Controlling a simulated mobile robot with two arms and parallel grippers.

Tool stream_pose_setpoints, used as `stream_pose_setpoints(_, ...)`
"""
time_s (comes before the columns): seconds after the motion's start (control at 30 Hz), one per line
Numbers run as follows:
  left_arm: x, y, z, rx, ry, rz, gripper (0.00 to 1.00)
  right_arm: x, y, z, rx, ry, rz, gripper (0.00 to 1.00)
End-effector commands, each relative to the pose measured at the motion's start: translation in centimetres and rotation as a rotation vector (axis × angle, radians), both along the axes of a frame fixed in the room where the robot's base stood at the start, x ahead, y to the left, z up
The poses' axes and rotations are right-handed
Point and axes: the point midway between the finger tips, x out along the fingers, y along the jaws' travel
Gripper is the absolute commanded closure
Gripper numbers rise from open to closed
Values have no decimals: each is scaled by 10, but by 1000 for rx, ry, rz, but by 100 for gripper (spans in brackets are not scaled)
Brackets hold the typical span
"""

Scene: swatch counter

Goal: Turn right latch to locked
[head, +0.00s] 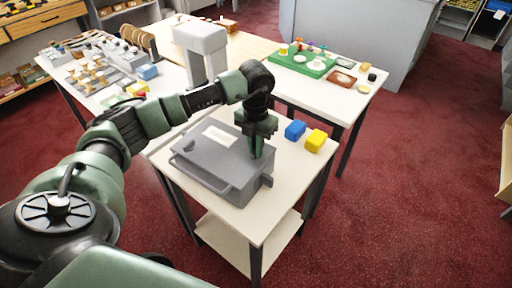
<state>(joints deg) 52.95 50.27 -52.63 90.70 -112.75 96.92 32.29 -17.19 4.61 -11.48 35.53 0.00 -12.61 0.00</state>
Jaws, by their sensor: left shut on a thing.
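A grey case (206,164) with a pale label on its lid and a bar handle along its front stands on the small white table. My left gripper (256,153) comes down from above at the right end of the case, its fingers upright. It is shut on a small part at the case's right edge, which I take to be the right latch. The fingers hide most of that part, so its turned position cannot be read. My right gripper is not in view.
A blue block (295,130) and a yellow block (316,140) sit right of the case, close to my left gripper. Behind, a long table holds a green tray (290,66), a grey stand (201,42) and small items. Red carpet lies open to the right.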

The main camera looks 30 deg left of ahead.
Motion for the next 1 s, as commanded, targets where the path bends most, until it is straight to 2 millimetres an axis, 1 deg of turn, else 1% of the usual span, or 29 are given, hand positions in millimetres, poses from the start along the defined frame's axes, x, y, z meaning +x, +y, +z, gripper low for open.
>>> stream_pose_setpoints(0.2,1,0,1,-1,-3,0,100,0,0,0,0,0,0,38)
stream_pose_setpoints(0.23,1,0,1,-1,-3,0,84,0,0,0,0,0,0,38)
stream_pose_setpoints(0.3,1,0,1,0,-2,0,67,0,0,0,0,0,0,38)
stream_pose_setpoints(0.57,0,0,0,0,-1,-1,67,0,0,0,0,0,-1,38)
stream_pose_setpoints(0.67,1,0,3,0,-2,-1,67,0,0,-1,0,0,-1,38)
stream_pose_setpoints(0.77,1,0,14,0,-5,-1,67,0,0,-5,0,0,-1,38)
stream_pose_setpoints(1.0,1,0,55,-1,-6,-2,67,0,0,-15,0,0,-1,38)
